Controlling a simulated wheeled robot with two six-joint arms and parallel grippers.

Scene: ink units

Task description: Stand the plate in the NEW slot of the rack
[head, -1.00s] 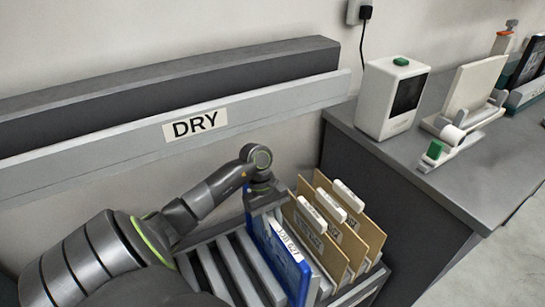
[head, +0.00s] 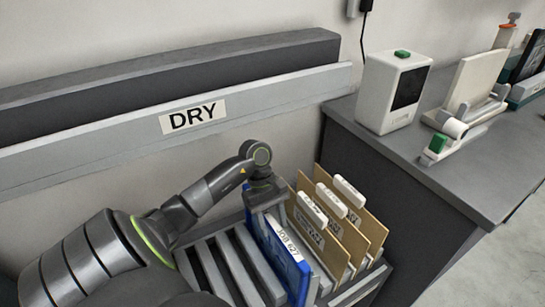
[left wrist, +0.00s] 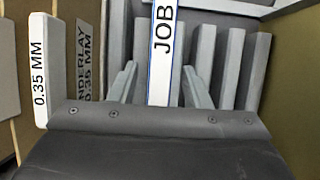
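The plate (head: 277,257) is a blue panel with a white edge label reading JOB 627. It stands upright in the grey slatted rack (head: 207,268), just left of several tan boards. My left gripper (head: 264,193) is over the plate's far upper end. In the left wrist view, the plate's white JOB edge (left wrist: 163,75) lies between the two light grey fingers (left wrist: 160,85), with a gap at least on the left side, so the gripper looks open around it. No NEW label shows; the lower part of the plate is hidden. My right gripper is not in view.
Tan boards (head: 366,226) with white tabs stand close right of the plate; one tab reads 0.35 MM (left wrist: 39,72). Empty slots lie left of it. A ledge marked DRY (head: 193,115) runs behind. A grey counter (head: 415,160) with a white box (head: 390,95) stands right.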

